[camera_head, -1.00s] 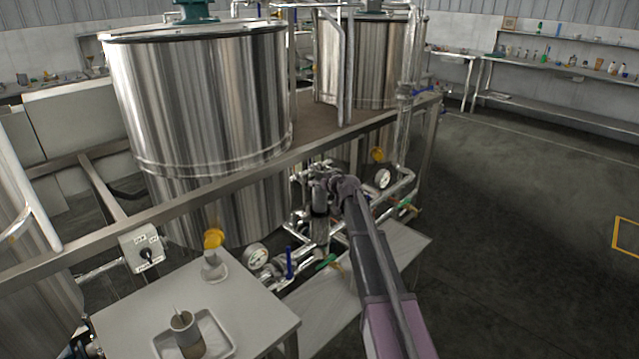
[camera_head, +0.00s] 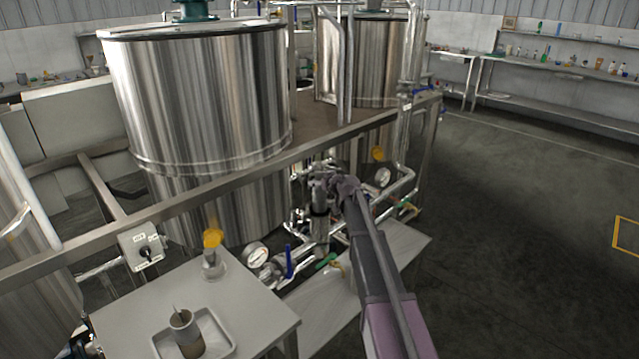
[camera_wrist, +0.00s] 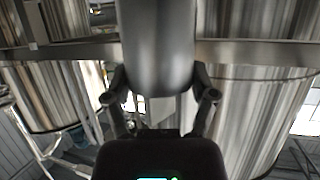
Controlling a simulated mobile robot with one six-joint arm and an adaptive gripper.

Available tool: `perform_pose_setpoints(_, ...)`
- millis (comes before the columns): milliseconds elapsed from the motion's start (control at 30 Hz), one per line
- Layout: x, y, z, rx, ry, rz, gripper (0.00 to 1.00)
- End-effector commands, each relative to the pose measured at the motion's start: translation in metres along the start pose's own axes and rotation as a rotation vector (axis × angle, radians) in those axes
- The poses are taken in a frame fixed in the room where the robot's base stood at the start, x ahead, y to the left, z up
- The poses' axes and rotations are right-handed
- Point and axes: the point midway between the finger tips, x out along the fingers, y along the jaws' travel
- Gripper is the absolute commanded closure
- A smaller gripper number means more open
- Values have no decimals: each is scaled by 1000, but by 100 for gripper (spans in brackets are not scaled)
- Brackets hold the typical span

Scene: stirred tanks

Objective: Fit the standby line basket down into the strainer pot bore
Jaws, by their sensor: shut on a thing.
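My gripper (camera_head: 322,183) is at the pipework beside the large tank. In the wrist view, my gripper (camera_wrist: 162,90) is shut on a smooth grey cylinder, which I take for the standby line basket (camera_wrist: 157,45). In the head view, the dark upright basket (camera_head: 319,202) shows just below the fingers, partly hidden by them. A shiny upright metal body, seemingly the strainer pot (camera_head: 319,232), stands directly below it. Its bore is not visible, so I cannot tell whether the basket's lower end is inside it or above it.
Pipes, a gauge (camera_head: 256,254), a blue-handled valve (camera_head: 288,262) and a green-handled valve (camera_head: 327,262) crowd around the pot. A steel frame rail runs behind. A white table (camera_head: 262,312) at front left carries a tray (camera_head: 229,347) with a cup-like container (camera_head: 185,336). Open floor lies right.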

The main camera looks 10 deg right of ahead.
Motion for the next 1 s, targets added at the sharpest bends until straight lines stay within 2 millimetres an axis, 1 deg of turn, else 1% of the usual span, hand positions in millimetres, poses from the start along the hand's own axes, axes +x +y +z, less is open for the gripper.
perform_pose_setpoints(1000, 7, -1, 17, 0, 0, -1, 87)
